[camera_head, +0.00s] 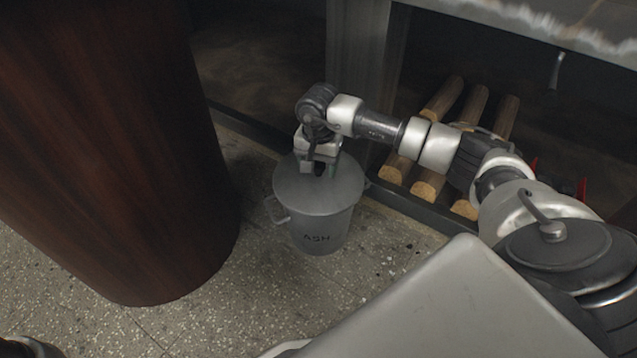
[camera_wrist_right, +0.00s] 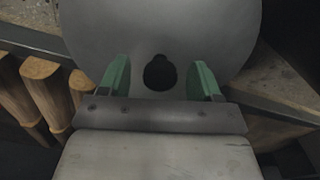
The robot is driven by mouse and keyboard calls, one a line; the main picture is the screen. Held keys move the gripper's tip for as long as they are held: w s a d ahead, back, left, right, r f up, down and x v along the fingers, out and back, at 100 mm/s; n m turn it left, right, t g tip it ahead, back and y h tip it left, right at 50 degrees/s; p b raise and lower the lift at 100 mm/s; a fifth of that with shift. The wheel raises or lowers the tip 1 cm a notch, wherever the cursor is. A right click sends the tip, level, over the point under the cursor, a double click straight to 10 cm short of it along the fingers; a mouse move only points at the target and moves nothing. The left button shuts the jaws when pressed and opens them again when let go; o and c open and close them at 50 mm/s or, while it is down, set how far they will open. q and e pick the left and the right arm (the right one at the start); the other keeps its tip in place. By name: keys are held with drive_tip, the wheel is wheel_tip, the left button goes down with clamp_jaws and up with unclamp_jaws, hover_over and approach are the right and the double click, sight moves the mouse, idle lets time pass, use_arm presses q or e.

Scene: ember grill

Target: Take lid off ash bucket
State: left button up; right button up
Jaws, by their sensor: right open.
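The grey metal ash bucket (camera_head: 322,234), marked "ASH", stands upright on the floor with a side handle at its left. Its round grey lid (camera_head: 297,190) is on top of it. The lid also fills the upper part of the right wrist view (camera_wrist_right: 205,28), with a dark round knob (camera_wrist_right: 159,73) near its middle. My right gripper (camera_head: 318,172) points down over the lid. In the right wrist view its two green fingers (camera_wrist_right: 160,78) are apart, one on each side of the knob. My left gripper is not in view.
A large dark reddish-brown rounded body (camera_head: 110,150) stands close on the left. Several logs (camera_head: 430,178) lie on a low shelf behind my right arm. A grey post (camera_head: 355,75) rises behind the bucket. Speckled floor (camera_head: 250,290) is free in front.

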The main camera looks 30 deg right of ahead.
drive_tip(key=shift+f, duration=0.2)
drive_tip(key=c, duration=1.2)
